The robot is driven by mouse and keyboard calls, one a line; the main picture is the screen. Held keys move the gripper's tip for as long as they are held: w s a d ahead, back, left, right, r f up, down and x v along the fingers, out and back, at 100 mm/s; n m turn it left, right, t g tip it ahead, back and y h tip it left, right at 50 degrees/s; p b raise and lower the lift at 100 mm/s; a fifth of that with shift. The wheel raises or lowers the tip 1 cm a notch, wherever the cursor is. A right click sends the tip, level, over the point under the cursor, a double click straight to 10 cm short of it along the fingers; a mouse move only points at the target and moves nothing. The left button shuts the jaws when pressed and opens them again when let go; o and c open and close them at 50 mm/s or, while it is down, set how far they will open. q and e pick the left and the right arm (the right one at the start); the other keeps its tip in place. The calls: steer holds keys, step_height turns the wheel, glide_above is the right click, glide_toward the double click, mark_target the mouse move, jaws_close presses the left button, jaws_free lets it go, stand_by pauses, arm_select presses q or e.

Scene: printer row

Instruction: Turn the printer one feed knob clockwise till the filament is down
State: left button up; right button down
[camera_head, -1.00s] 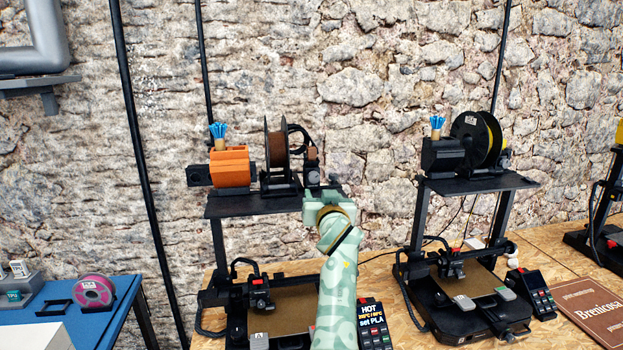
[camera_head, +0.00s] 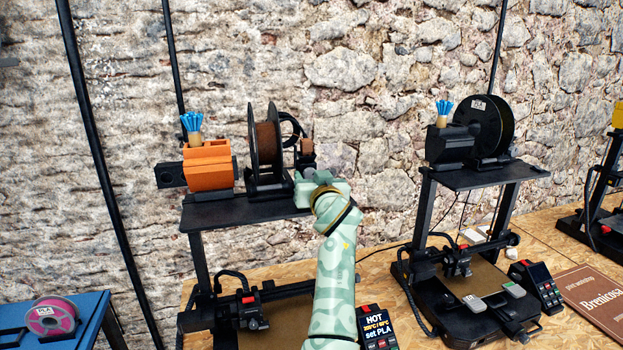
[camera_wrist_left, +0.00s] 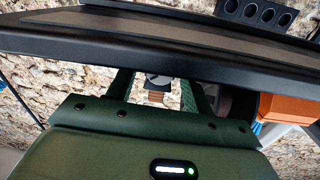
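Printer one stands at the left, its black top shelf (camera_head: 240,212) bearing a spool with brown filament (camera_head: 266,143). To the right of the spool is a small feed unit with a brown part (camera_head: 306,152). My left gripper (camera_head: 314,176) is at the shelf's right end, just in front of this unit and covering its lower part. In the left wrist view its green fingers (camera_wrist_left: 157,88) are apart, with a grey round knob (camera_wrist_left: 158,78) and a brown piece showing between them. I cannot tell whether they touch the knob. My right gripper is in neither view.
An orange box (camera_head: 207,167) and a cup of blue sticks share the shelf. A second printer (camera_head: 470,180) stands to the right, with a gap between. A blue table (camera_head: 75,325) is at lower left.

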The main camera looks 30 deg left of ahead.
arm_select(q)
steer(key=c, duration=0.9)
steer(key=shift+o, duration=0.2)
steer(key=shift+r+m+p, duration=0.2)
steer(key=shift+m+p, duration=0.4)
steer(key=shift+m, duration=0.7)
steer(key=shift+f, duration=0.2)
steer(key=o, duration=1)
